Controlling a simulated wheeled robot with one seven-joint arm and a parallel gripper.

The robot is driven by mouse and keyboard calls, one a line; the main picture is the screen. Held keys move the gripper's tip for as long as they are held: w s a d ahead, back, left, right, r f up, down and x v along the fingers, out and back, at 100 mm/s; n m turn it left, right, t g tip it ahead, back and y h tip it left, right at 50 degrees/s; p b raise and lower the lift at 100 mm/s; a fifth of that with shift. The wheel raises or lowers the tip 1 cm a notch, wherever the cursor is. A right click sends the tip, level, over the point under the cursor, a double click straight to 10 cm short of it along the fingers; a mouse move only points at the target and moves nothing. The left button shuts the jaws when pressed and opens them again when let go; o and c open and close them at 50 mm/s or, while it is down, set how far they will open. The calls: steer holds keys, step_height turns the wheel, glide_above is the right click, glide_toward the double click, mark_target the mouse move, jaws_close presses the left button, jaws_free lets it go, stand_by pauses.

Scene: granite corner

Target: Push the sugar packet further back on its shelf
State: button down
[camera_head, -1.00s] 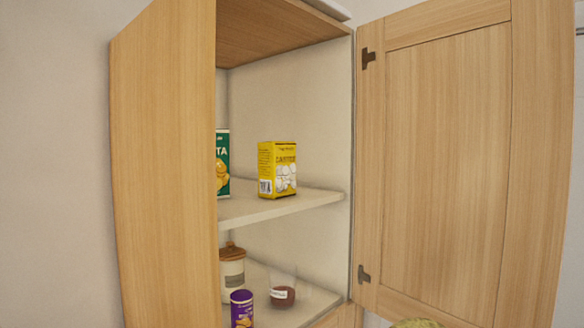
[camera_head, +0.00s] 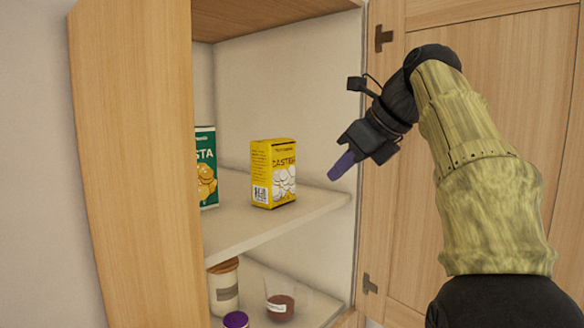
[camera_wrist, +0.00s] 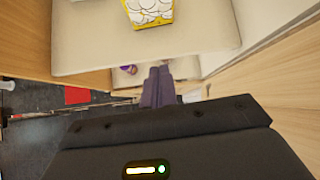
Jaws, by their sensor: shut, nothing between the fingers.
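The sugar packet is the yellow box (camera_head: 273,174) standing upright on the upper shelf (camera_head: 290,221) of the open cabinet. Its printed front faces outward. The wrist view shows only its lower part (camera_wrist: 149,12) at the top, set back from the shelf's edge (camera_wrist: 150,66). My gripper (camera_head: 342,166) is in front of the cabinet, to the right of the packet and apart from it. Its purple fingers are closed together and empty, pointing down and left. In the wrist view the fingertips (camera_wrist: 158,76) show just below the shelf edge.
A green pasta box (camera_head: 206,168) stands left of the packet. The lower shelf holds a jar with a wooden lid (camera_head: 223,288), a purple-lidded can (camera_head: 236,320) and a glass (camera_head: 280,305). The open door (camera_head: 480,110) is at right, behind my arm. Shelf right of the packet is clear.

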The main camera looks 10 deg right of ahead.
steer(key=r, duration=0.2)
steer(key=s+r+m, duration=0.1)
steer(key=shift+s+r, duration=0.2)
steer(key=shift+r, duration=0.15)
glide_toward(284, 191)
steer(key=shift+d+p+x, duration=0.1)
steer(key=shift+p+x, duration=0.1)
steer(key=shift+x, duration=1.25)
steer(key=shift+d+p+x, duration=0.15)
steer(key=shift+x, duration=1.35)
steer(key=shift+s, duration=0.2)
steer(key=shift+w, duration=0.1)
steer(key=shift+w+a, duration=0.1)
steer(key=shift+a, duration=0.05)
